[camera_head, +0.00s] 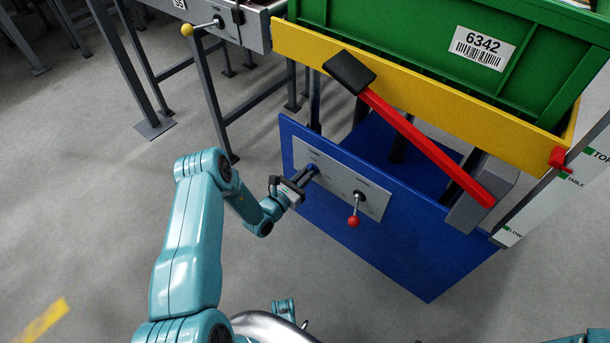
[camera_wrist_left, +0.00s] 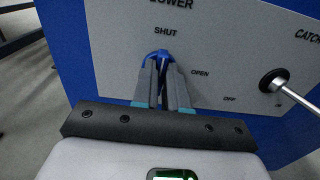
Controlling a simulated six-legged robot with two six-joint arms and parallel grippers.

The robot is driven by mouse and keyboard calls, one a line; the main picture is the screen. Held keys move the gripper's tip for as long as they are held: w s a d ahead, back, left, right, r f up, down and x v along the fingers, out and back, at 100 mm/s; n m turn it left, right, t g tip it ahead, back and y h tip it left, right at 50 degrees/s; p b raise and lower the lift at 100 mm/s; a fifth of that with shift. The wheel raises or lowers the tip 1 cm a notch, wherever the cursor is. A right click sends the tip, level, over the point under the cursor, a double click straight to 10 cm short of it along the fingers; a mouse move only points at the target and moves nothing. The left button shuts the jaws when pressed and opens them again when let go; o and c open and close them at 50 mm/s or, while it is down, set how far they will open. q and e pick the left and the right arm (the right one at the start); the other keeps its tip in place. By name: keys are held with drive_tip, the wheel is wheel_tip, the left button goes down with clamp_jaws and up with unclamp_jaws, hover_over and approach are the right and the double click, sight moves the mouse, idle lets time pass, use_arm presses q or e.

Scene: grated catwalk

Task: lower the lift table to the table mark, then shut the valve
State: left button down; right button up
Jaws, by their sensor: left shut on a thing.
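The lift table (camera_head: 400,88) has a yellow top frame and a blue base (camera_head: 440,262). A grey panel (camera_head: 374,204) on the base holds the valve and a red-knobbed catch lever (camera_head: 353,220). My left gripper (camera_head: 307,174) is shut on the blue valve handle (camera_wrist_left: 160,54), just below the word SHUT, with OPEN to its right. The fingers hide most of the handle, so its exact setting is unclear. A red pointer (camera_head: 561,158) on the frame sits close to the TABLE mark of the white scale (camera_head: 590,178), as seen at an angle. My right gripper is not in view.
A green crate (camera_head: 400,32) numbered 6342 stands on the lift table. A conveyor (camera_head: 235,25) with a yellow-knobbed lever stands at the back left. The grey floor on the left is open.

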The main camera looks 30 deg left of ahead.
use_arm(q)
drive_tip(key=shift+s+d+f+m+p, duration=0.15)
drive_tip(key=shift+m+p, duration=0.65)
drive_tip(key=shift+m, duration=2.85)
drive_tip(key=shift+w+d+f+m+p, duration=0.1)
drive_tip(key=shift+m+p, duration=0.7)
drive_tip(key=shift+m, duration=2.85)
drive_tip(key=c, duration=1.2)
unclamp_jaws()
drive_tip(key=shift+o, duration=0.2)
drive_tip(key=s+a+p, duration=0.1)
drive_tip(key=s+p, duration=0.3)
drive_tip(key=s, duration=1.2)
drive_tip(key=shift+s, duration=0.2)
